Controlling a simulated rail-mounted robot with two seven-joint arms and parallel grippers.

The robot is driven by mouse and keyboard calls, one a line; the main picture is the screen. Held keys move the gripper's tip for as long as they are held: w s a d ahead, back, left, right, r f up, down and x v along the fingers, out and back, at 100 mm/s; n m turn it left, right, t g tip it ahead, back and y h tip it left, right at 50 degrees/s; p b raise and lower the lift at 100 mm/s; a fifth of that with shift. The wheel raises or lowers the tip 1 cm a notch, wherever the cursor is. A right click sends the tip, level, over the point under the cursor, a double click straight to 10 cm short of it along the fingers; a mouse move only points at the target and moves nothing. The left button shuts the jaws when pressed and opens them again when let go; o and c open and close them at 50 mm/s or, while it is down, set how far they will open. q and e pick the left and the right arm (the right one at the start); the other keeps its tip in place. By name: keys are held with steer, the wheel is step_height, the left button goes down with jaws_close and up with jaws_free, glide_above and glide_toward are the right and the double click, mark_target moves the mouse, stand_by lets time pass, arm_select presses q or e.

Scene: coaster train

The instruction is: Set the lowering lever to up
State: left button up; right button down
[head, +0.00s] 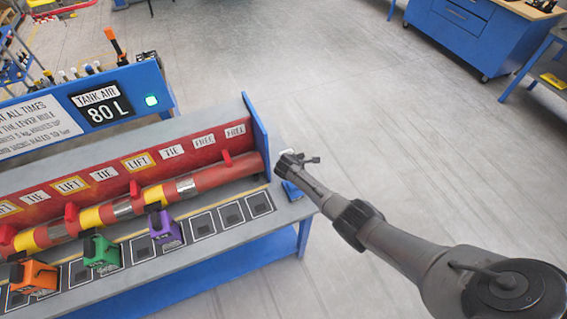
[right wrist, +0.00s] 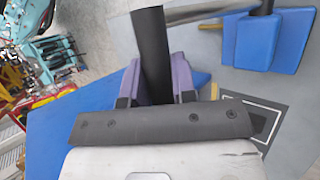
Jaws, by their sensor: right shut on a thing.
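My right gripper (head: 290,160) is at the right end of the bench, just beyond the blue end plate. In the head view a small blue part (head: 292,190) sits on the bench just below the gripper. My left gripper is in neither view.
The grey bench top (head: 285,212) carries an orange block (head: 35,278), a green block (head: 101,254) and a purple block (head: 166,230). A red and yellow pipe (head: 215,177) runs behind them. A panel reads "TANK AIR 80 L" (head: 100,103).

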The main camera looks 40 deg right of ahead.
steer(key=shift+w+d+f, duration=0.1)
steer(key=shift+w+f, duration=0.05)
steer(key=shift+w, duration=0.15)
stand_by(0.4)
steer(key=c, duration=0.9)
jaws_free()
steer(key=shift+c, duration=0.2)
steer(key=shift+s+a+r, duration=0.1)
steer(key=shift+a+r, duration=0.1)
steer(key=shift+r, duration=0.1)
steer(key=p+v, duration=0.3)
steer(key=v, duration=1)
